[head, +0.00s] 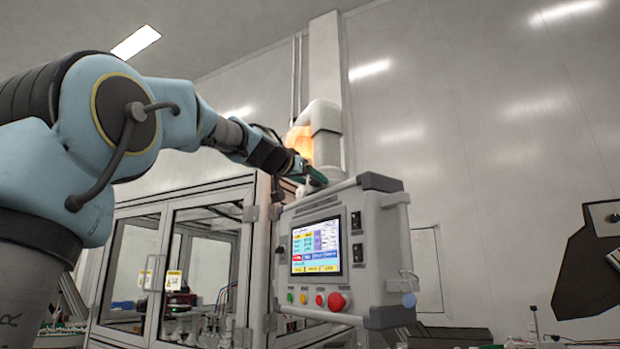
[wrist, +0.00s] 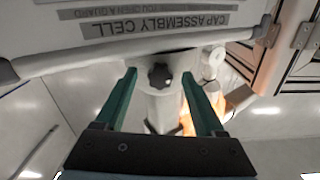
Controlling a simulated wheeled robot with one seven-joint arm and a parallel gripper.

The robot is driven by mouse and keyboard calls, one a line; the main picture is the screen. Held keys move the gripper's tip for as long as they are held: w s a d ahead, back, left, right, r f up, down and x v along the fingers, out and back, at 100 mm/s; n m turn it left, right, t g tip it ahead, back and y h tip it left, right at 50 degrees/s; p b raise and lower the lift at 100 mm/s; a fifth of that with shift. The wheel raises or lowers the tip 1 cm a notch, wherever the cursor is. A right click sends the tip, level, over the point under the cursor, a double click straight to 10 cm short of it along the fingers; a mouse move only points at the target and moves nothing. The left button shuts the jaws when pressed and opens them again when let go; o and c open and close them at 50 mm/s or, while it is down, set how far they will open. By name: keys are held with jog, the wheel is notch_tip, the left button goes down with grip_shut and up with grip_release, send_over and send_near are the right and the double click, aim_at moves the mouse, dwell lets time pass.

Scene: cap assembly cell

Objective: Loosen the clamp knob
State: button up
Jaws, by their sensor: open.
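The clamp knob (wrist: 160,76) is small, black and lobed, on the pale clamp body behind the control panel. In the wrist view it shows between the two green fingertips, seemingly beyond them. My gripper (wrist: 158,80) is open with a finger to either side of the knob's image. I cannot tell whether either finger touches it. In the head view my gripper (head: 314,178) is at the top of the control panel (head: 290,232), and the knob is hidden there.
A grey rail (wrist: 100,58) runs along the panel's edge, close to the fingertips in the wrist view. A pale vertical post (head: 328,150) with an orange glow stands behind the panel. The glazed cell (head: 180,202) stands to the left. Open air lies right of the panel.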

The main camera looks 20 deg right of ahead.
jog(key=shift+c, duration=0.3)
grip_shut()
jog(key=shift+n, duration=0.3)
jog(key=n+b, duration=0.1)
jog(key=n, duration=0.4)
jog(key=shift+n, duration=0.3)
jog(key=n, duration=0.6)
jog(key=shift+r, duration=0.1)
jog(key=shift+n, duration=0.3)
jog(key=shift+o, duration=0.3)
grip_release()
